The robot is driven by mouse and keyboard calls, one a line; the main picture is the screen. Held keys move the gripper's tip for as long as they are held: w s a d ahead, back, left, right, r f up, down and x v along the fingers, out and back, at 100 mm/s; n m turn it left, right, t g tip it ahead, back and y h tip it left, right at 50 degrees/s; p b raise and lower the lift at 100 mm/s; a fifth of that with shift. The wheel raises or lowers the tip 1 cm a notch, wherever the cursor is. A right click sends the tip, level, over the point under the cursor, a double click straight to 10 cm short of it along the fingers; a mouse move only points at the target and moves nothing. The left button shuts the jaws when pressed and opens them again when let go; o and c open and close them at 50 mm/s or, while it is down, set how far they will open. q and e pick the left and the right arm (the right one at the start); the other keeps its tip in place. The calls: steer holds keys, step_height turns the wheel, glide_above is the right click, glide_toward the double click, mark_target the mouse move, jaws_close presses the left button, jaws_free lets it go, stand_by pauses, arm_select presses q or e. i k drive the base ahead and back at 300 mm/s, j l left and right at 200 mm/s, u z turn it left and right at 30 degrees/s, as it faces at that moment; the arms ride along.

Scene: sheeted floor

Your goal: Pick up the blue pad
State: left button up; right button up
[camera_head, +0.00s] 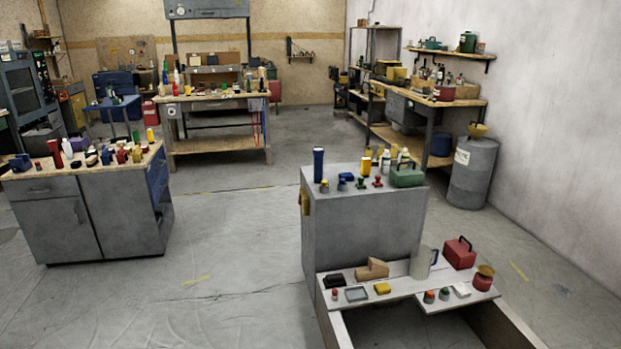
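A small flat dark-blue item (346,177), which looks like the blue pad, lies on top of the grey cabinet (365,235) right of centre. A tall dark-blue cylinder (318,165) stands to its left at the cabinet's back left corner. Small blue-grey and red pieces lie close by. A pale grey-blue rectangular piece (356,294) lies on the low white bench in front. These things are too small to make out in detail. Neither of my grippers is in view.
The low white bench (400,283) holds a red box (459,252), a grey jug (422,262) and a yellow block (382,288). A green box (407,175) sits on the cabinet's right. A cluttered workbench (90,210) stands left. The floor between is clear.

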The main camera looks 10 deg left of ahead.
mark_target(348, 177)
steer(key=i+j+z, duration=0.1)
steer(key=i+j, duration=2.55)
steer(key=i, duration=0.05)
